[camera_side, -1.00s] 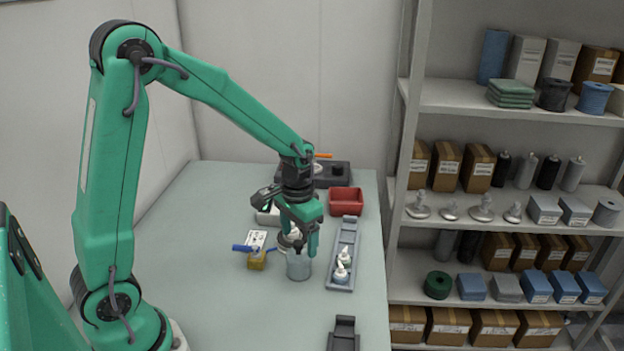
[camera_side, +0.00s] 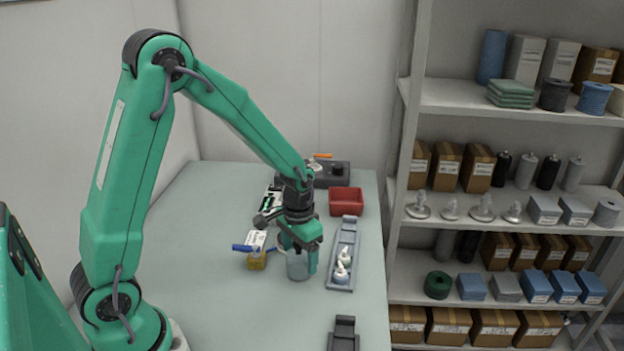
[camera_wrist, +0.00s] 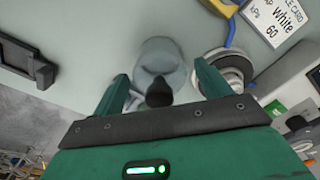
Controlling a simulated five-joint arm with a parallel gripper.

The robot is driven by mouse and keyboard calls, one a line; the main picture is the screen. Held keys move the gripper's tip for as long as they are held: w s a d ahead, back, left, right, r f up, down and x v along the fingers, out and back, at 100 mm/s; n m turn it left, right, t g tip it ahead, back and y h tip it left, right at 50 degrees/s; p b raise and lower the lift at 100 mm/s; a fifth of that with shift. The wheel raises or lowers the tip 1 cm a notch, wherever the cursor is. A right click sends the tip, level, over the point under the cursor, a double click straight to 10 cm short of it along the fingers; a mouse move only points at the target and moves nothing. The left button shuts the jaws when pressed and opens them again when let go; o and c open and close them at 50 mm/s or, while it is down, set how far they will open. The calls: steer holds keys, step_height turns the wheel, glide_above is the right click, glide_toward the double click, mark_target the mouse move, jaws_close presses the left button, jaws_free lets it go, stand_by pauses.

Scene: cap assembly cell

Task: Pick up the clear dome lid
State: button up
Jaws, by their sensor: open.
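The clear dome lid (camera_side: 297,268) stands on the pale green table, a see-through greyish shape below my gripper. In the wrist view the clear dome lid (camera_wrist: 160,55) shows with a dark round knob on the near side, between the two green fingers. My gripper (camera_wrist: 160,78) is open, one finger to each side of the lid's knob. In the side view my gripper (camera_side: 298,250) is low over the lid, and one finger overlaps its right side. I cannot tell whether the fingers touch it.
A grey tray (camera_side: 341,282) with white-topped pieces lies close on the right. A red bin (camera_side: 346,201) stands behind. The front left of the table is clear.

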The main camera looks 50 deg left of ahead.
steer(key=shift+c, duration=0.3)
steer(key=c, duration=0.9)
steer(key=shift+r, duration=0.1)
steer(key=shift+r, duration=0.8)
step_height(320, 180, up, 2)
steer(key=shift+r, duration=0.2)
steer(key=s+d+r, duration=0.5)
steer(key=d+r, duration=0.1)
steer(key=d, duration=0.4)
steer(key=shift+s+d+r, duration=0.2)
steer(key=shift+r, duration=0.2)
steer(key=shift+w, duration=0.1)
